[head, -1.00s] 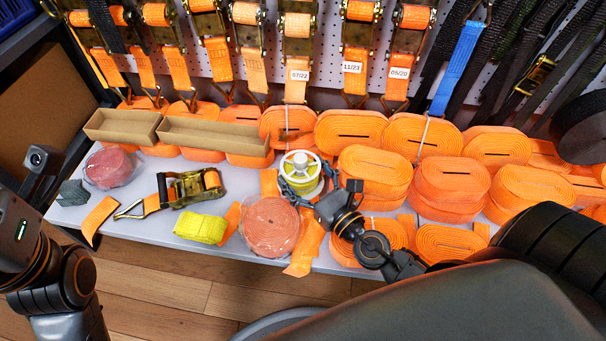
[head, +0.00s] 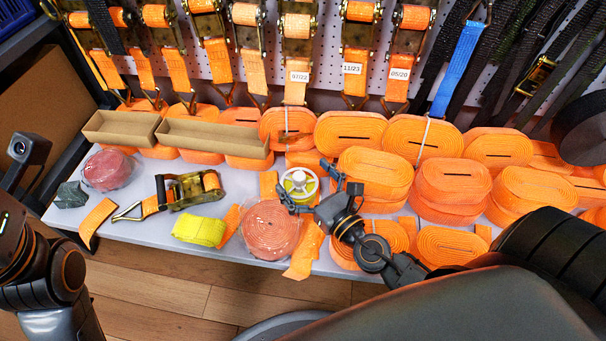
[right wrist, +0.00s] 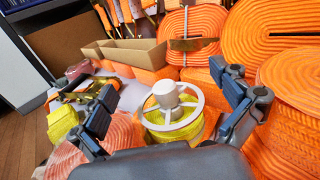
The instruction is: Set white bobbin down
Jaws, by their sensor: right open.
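The white bobbin (head: 299,184), wound with yellow webbing, stands upright on the grey shelf (head: 130,220) among orange strap rolls. In the right wrist view the bobbin (right wrist: 172,108) shows its white spoked flange and hub on top. My right gripper (head: 311,184) is open around it, one finger on each side. In the right wrist view the gripper (right wrist: 166,105) shows gaps between both finger pads and the bobbin. The bobbin's base is partly hidden. My left arm shows at the left edge, but its fingers do not show.
A salmon wrapped roll (head: 271,228) sits just in front of the bobbin, with orange coils (head: 373,172) to its right. A yellow folded strap (head: 200,230), a ratchet (head: 190,192) and cardboard trays (head: 212,138) lie left. Bare shelf shows at the front left.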

